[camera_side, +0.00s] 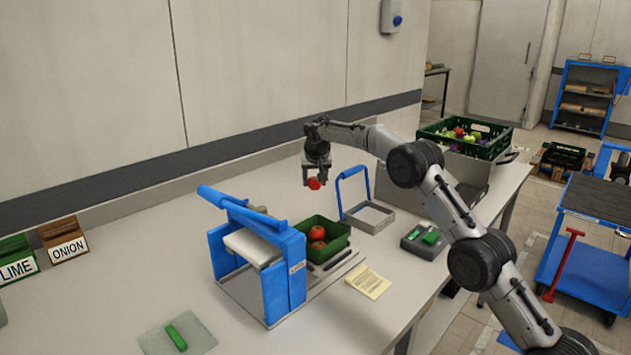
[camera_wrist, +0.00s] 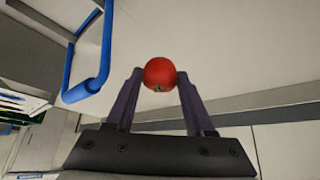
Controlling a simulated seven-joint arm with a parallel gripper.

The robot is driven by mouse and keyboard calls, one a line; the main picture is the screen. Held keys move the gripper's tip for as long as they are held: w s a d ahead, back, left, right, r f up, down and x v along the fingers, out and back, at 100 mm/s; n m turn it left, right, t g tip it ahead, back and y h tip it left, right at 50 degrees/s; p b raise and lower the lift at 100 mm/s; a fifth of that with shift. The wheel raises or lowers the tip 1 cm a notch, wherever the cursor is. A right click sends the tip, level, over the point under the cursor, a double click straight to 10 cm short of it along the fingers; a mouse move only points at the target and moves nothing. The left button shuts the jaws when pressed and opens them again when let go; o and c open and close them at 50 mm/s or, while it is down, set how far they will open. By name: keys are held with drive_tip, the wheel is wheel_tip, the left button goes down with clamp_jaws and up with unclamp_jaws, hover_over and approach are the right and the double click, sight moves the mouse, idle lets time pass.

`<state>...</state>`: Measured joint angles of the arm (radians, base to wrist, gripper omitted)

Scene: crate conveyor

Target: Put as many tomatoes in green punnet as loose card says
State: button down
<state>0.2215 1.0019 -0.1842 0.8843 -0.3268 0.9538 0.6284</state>
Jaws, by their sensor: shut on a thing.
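My gripper (camera_side: 314,178) is shut on a red tomato (camera_side: 314,184) and holds it in the air above the back of the table. The held tomato (camera_wrist: 160,74) also shows between the two fingers in the wrist view. The green punnet (camera_side: 334,234) stands in front and below, beside the blue press-like device. Red tomatoes (camera_side: 317,233) lie inside it; I make out two, and its near corner is partly hidden. A pale yellow card (camera_side: 369,281) with small print lies loose on the table in front of the punnet; its writing is too small to read.
A blue-framed device (camera_side: 284,287) with a raised handle stands left of the punnet. A grey tray with a blue handle (camera_side: 369,217) and a grey scale-like box (camera_side: 424,241) stand to the right. A green crate of produce (camera_side: 465,139) is at the far right. LIME and ONION boxes (camera_side: 65,241) are at left.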

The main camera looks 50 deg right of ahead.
drive_tip(key=s+a+r+m+g+h, duration=0.1)
drive_tip(key=s+a+r+m, duration=0.1)
drive_tip(key=s+a, duration=0.35)
drive_tip(key=s+a+r+m+g, duration=0.1)
drive_tip(key=s+a+r+m, duration=0.15)
drive_tip(key=s, duration=0.55)
drive_tip(key=shift+h, duration=0.3)
drive_tip(key=shift+s+a+f, duration=0.1)
drive_tip(key=shift+f, duration=1.5)
drive_tip(key=shift+s+a+f, duration=0.15)
drive_tip(key=shift+f, duration=1.45)
drive_tip(key=shift+s+a+f, duration=0.1)
drive_tip(key=shift+f, duration=1.5)
drive_tip(key=shift+c, duration=1)
unclamp_jaws()
wheel_tip(320, 180, up, 7)
